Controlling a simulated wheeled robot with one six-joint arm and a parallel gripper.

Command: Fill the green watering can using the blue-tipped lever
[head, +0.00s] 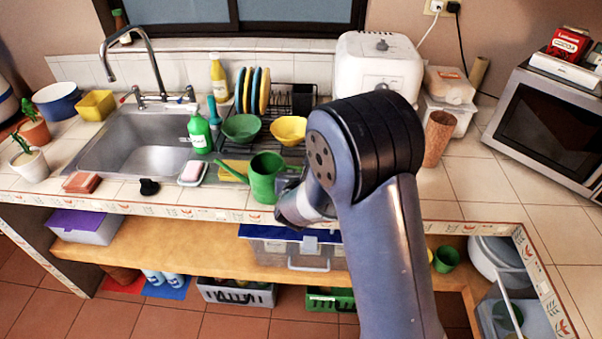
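The green watering can (263,180) stands on the tiled counter right of the sink, its spout pointing left. My gripper (287,190) is at the can's right side, by its handle. My arm hides much of it, so I cannot tell whether the fingers are open or closed on the handle. The curved metal faucet (153,62) rises behind the sink (150,160), which looks empty.
A small black object (149,187) lies at the sink's front edge. A microwave (550,125) is far right.

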